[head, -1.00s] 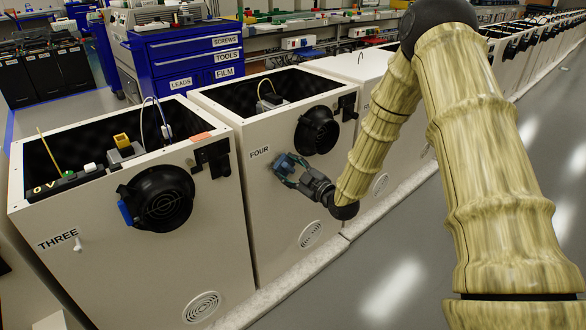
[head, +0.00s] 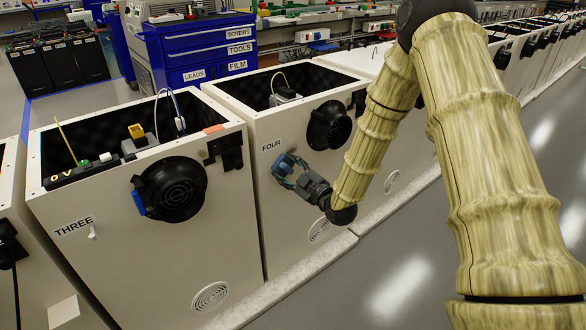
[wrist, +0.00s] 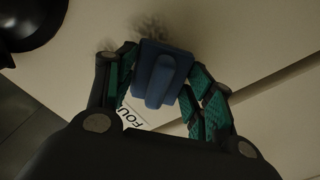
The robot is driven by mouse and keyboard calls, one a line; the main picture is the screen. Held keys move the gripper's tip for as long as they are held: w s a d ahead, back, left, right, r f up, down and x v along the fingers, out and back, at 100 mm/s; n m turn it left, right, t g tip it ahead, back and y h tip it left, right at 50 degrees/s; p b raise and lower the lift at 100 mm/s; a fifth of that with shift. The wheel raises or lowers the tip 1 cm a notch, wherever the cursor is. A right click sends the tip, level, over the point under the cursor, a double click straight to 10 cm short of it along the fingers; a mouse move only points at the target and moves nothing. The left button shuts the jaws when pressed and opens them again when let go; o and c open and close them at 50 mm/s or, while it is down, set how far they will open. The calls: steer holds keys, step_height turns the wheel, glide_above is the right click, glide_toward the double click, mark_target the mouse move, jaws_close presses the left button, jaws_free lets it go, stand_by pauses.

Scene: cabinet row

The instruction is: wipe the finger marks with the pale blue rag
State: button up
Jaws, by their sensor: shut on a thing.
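My gripper (head: 291,173) is shut on a blue rag (head: 285,162), which looks like a thick pad with a raised ridge. It holds the rag at the front of the cabinet marked FOUR (head: 290,215), just below and right of the label. In the wrist view the rag (wrist: 178,60) sits between the two green-padded fingers. Dark smudgy finger marks (wrist: 150,27) show on the pale panel just past the rag's far edge. A fainter dark patch lies near the left finger. I cannot tell whether the rag touches the panel; it hides what is behind it.
A black round fan (head: 328,125) sticks out of the panel above and right of my gripper. A round vent (head: 319,230) is below. Cabinet THREE (head: 110,270) stands to the left with its own fan (head: 172,190). The grey floor (head: 400,270) in front is clear.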

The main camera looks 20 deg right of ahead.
mark_target(278, 162)
steer(key=shift+s+a, duration=0.2)
steer(key=shift+a, duration=0.35)
steer(key=shift+s+a, duration=0.15)
steer(key=shift+a, duration=0.4)
steer(key=shift+r+p, duration=0.9)
steer(key=shift+r, duration=0.35)
steer(key=shift+w+d+r+p, duration=0.1)
steer(key=shift+w+d, duration=0.3)
steer(key=shift+d, duration=0.7)
steer(key=shift+w+d+f+p, duration=0.1)
steer(key=shift+w+d, duration=0.35)
steer(key=shift+d, duration=0.6)
steer(key=shift+w+d+r+p, duration=0.1)
steer(key=shift+w+d, duration=0.3)
steer(key=shift+d, duration=0.7)
steer(key=shift+w+d+p, duration=0.15)
steer(key=shift+w+d, duration=0.1)
steer(key=shift+d, duration=0.6)
steer(key=shift+w+d+p, duration=0.1)
steer(key=shift+w+d, duration=0.1)
steer(key=shift+d, duration=0.6)
steer(key=shift+w+d+p, duration=0.15)
steer(key=shift+w+d, duration=0.1)
steer(key=shift+d, duration=0.6)
